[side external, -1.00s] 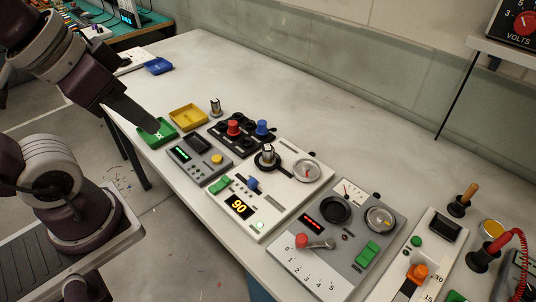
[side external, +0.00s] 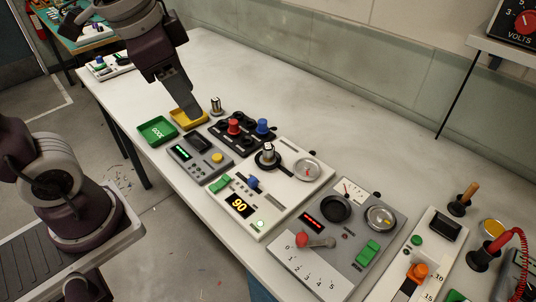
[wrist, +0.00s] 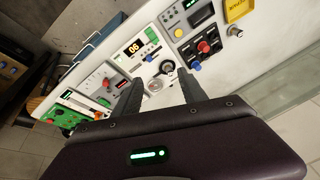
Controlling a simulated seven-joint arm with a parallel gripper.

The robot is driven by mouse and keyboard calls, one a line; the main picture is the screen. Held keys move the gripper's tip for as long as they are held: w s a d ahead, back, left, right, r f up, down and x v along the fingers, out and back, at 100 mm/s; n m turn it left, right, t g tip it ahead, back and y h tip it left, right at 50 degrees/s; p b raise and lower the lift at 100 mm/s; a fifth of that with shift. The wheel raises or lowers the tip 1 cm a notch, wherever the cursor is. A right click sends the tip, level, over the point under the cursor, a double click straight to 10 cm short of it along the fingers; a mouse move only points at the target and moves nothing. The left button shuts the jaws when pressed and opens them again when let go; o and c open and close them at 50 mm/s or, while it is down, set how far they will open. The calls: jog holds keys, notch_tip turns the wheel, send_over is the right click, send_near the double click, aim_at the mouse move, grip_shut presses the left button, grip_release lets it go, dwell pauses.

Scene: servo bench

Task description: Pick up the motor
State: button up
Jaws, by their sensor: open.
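One silver-and-dark motor with a pale top (side external: 215,107) stands alone on the bench beside the yellow tray. My gripper (side external: 191,112) is open and empty, above the yellow tray and left of the lone motor. In the wrist view my gripper (wrist: 158,77) has its fingers apart, with the white panel's dial (wrist: 156,85) showing between them.
A yellow tray (side external: 177,120) and a green tray (side external: 144,138) marked GOOD stand at the left. A grey meter box (side external: 183,162), the white panel (side external: 278,216) with display 90, and a grey panel (side external: 285,254) line the front. The back of the bench is clear.

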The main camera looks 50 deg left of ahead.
jog(key=w+f+m+g, duration=0.2)
jog(key=w+f+m, duration=0.3)
jog(key=w, duration=0.5)
jog(key=m+g+y, duration=0.1)
jog(key=m+g, duration=0.1)
jog(key=m, duration=0.4)
send_over(268, 146)
jog(key=d, duration=0.1)
notch_tip(268, 146, down, 11)
jog(key=shift+f, duration=0.1)
jog(key=f, duration=0.4)
jog(key=a+f, duration=0.1)
jog(key=f, duration=0.2)
grip_shut()
